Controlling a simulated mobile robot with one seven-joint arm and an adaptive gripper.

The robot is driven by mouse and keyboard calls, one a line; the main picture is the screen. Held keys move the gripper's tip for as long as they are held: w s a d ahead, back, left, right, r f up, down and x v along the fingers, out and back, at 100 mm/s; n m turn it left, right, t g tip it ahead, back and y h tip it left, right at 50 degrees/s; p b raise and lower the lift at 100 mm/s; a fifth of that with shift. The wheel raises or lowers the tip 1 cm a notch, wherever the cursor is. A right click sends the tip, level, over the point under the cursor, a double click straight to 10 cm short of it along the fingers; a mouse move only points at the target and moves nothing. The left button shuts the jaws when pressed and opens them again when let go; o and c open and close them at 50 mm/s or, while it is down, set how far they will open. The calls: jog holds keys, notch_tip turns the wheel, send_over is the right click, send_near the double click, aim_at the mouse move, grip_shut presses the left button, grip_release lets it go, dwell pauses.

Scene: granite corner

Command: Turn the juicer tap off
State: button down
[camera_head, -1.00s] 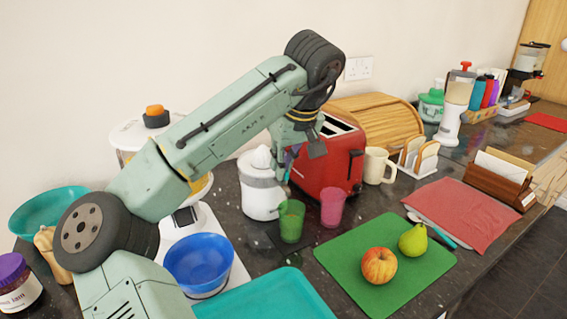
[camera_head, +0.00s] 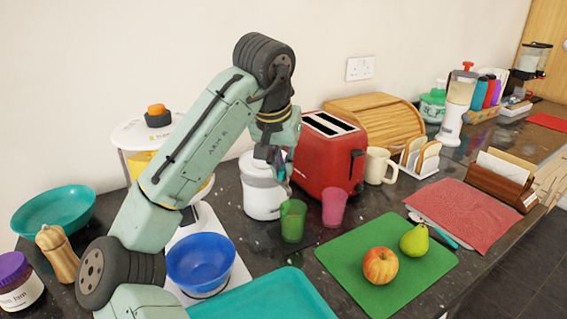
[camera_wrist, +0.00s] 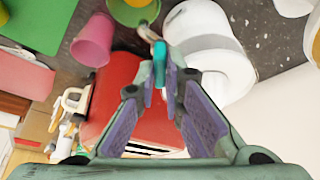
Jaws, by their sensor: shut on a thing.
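The white juicer (camera_head: 260,193) stands on the dark counter, left of the red toaster. It also shows at the top of the wrist view (camera_wrist: 212,48). Its tap (camera_wrist: 159,62) has a small turquoise lever on a metal spout that sticks out from the juicer's side. My gripper (camera_wrist: 160,75) is shut on the tap lever, which shows between its fingertips. In the head view my gripper (camera_head: 283,172) is at the juicer's right front, and my arm hides the juicer's top and most of the tap.
A green cup (camera_head: 292,222) stands just below the tap, with a pink cup (camera_head: 334,207) beside it. The red toaster (camera_head: 325,165) is close behind my gripper. A blue bowl (camera_head: 200,262) and a green board (camera_head: 385,262) with fruit lie in front.

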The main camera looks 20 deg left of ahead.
jog(key=m+h, duration=0.1)
jog(key=m, duration=0.3)
jog(key=shift+a+m+h, duration=0.1)
jog(key=shift+m+h, duration=0.2)
jog(key=shift+h, duration=0.1)
jog(key=shift+w+a+m+g+h, duration=0.1)
jog(key=shift+m+g+h, duration=0.5)
jog(key=shift+m, duration=1.3)
jog(key=c, duration=1.7)
grip_release()
jog(key=v, duration=1.2)
jog(key=shift+w, duration=0.15)
